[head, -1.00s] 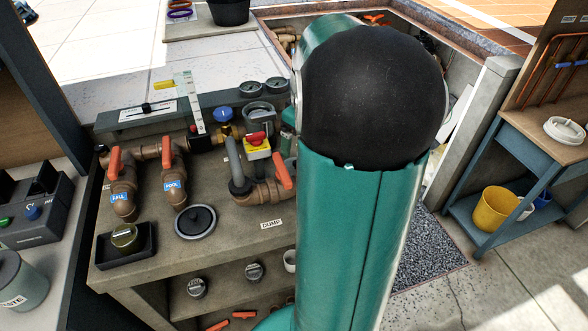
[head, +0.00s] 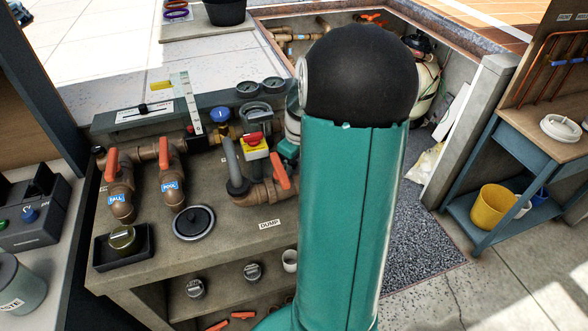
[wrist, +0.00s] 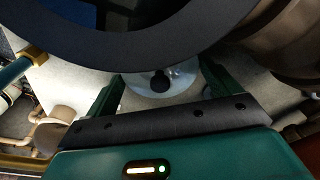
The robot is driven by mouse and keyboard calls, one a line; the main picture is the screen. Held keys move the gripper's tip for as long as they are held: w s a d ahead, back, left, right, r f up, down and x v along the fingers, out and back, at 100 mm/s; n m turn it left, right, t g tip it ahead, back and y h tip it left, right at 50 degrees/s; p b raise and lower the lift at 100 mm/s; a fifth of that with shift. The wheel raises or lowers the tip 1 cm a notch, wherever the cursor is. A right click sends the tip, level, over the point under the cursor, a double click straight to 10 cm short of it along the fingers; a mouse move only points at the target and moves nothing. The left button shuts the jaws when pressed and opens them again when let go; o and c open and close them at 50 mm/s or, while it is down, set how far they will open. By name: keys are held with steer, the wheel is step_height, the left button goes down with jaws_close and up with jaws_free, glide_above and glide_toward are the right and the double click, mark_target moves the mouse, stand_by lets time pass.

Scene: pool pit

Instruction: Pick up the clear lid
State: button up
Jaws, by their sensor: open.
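In the wrist view, a clear round lid (wrist: 145,88) with a dark knob in its middle shows ahead of my gripper (wrist: 160,74). My gripper is open, with one green finger on each side of the knob. The fingers look apart from the knob; how far the lid is from them I cannot tell. A large dark curved rim hides the lid's upper part. In the head view, my teal arm stands in front, and my gripper and this lid cannot be made out there.
A dark round cover with a pale rim (head: 193,223) lies on the bench beside orange-handled valves (head: 170,165). Behind my arm is the pit, with a tank (head: 428,80) at its right. A side table (head: 545,135) stands right. The gravel floor (head: 425,225) beside my arm is clear.

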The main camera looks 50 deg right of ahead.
steer(key=c, duration=0.6)
steer(key=shift+c, duration=0.2)
steer(key=shift+r, duration=0.15)
step_height(320, 180, up, 18)
steer(key=w+a+r, duration=0.5)
steer(key=a+r, duration=0.1)
steer(key=r, duration=0.1)
steer(key=w+d+f, duration=0.2)
steer(key=w+f, duration=0.1)
steer(key=w+d+f, duration=0.3)
steer(key=w, duration=0.1)
steer(key=w+d+f, duration=0.2)
steer(key=w+f, duration=0.1)
steer(key=w, duration=0.1)
steer(key=shift+w+d+f, duration=0.15)
steer(key=shift+w+d, duration=0.05)
steer(key=shift+d, duration=0.1)
steer(key=shift+w+f, duration=0.15)
steer(key=shift+f, duration=1.45)
